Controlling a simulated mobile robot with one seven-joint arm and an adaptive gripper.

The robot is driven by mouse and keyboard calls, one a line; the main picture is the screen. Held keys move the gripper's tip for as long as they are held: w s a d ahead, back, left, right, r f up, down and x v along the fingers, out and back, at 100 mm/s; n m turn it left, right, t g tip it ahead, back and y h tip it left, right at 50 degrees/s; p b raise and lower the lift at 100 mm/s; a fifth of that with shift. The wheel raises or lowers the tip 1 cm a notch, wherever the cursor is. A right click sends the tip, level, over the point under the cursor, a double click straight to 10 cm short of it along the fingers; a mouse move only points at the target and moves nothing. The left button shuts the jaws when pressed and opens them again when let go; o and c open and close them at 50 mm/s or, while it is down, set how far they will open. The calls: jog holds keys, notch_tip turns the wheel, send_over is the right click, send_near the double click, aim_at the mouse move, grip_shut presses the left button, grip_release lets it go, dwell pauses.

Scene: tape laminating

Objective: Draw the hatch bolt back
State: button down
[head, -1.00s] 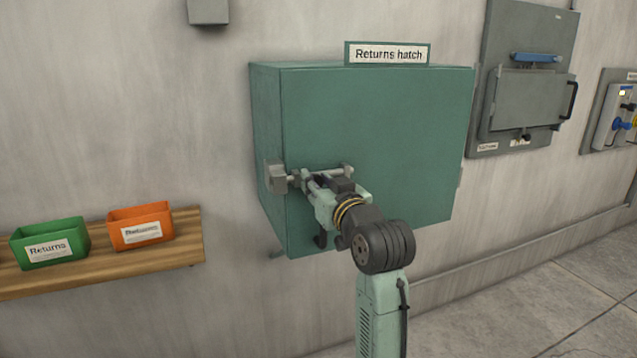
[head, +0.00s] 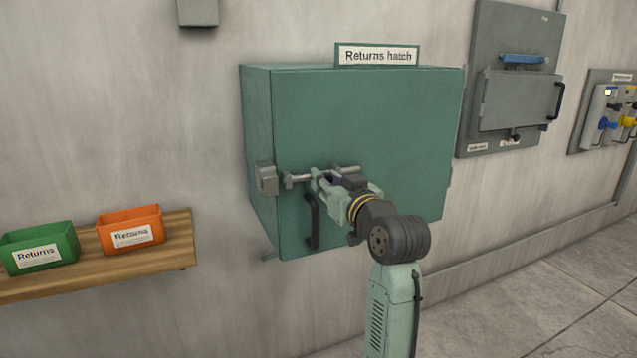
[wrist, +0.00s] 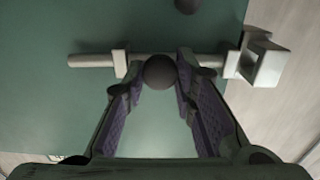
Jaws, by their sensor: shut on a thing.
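The returns hatch (head: 370,120) is a green box on the wall, its door closed. Its grey bolt (head: 299,179) lies level across the door's left side, and it also shows in the wrist view (wrist: 93,60). The dark round bolt knob (wrist: 160,72) is between my fingertips. My gripper (head: 322,183) is shut on this knob; it also shows in the wrist view (wrist: 160,80). The grey keeper (head: 266,178) is on the box's left edge, at the right in the wrist view (wrist: 265,62). No rod shows bridging the gap between the left guide and the keeper.
A black door handle (head: 313,222) hangs just below the bolt. A wooden shelf (head: 184,240) at the left carries a green bin (head: 40,247) and an orange bin (head: 130,230). A grey wall panel (head: 515,75) and a switch box (head: 606,110) are at the right.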

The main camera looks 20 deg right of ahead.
jog(key=c, duration=1.3)
grip_release()
jog(key=shift+d, duration=0.2)
jog(key=shift+s, duration=0.1)
jog(key=s, duration=1.1)
jog(key=shift+s+d, duration=0.2)
jog(key=shift+s, duration=0.2)
